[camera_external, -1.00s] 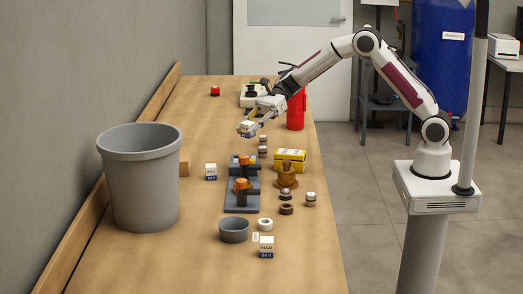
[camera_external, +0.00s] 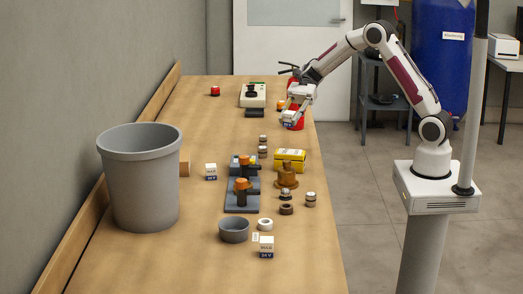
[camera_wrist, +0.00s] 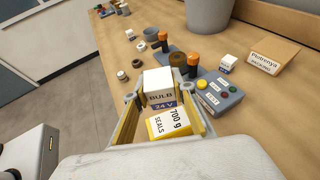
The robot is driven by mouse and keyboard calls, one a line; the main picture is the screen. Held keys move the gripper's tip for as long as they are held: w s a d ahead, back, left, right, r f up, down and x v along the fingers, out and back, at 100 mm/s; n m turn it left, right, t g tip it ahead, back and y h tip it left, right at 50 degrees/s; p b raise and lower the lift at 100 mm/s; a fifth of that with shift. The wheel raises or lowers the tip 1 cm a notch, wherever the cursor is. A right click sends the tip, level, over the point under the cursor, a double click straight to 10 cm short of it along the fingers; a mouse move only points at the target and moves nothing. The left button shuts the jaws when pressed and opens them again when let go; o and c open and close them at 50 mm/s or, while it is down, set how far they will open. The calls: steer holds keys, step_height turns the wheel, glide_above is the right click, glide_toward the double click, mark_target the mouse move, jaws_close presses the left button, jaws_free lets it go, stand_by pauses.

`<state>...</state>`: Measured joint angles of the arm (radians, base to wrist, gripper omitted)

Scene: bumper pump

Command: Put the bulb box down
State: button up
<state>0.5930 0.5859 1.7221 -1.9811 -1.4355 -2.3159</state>
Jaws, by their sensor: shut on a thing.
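My gripper (camera_external: 294,110) is shut on a white bulb box (camera_wrist: 158,86) with a blue "24 V" band. It holds the box above the right side of the bench, in front of the red fire extinguisher. In the external view the held box (camera_external: 291,124) is small and partly covered by the fingers. In the wrist view the box sits between the two fingertips. A second bulb box (camera_external: 266,246) stands at the near end of the bench, and another similar white box (camera_external: 211,171) stands near the bin.
The wooden bench (camera_external: 200,118) has free room at its far left and middle.

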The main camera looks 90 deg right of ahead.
steer(key=shift+s+a+r, duration=0.15)
steer(key=shift+s+a, duration=0.05)
glide_above(288, 152)
steer(key=shift+d+f, duration=0.2)
steer(key=shift+f, duration=2.95)
steer(key=shift+f, duration=1.85)
steer(key=shift+f, duration=0.1)
steer(key=o, duration=1)
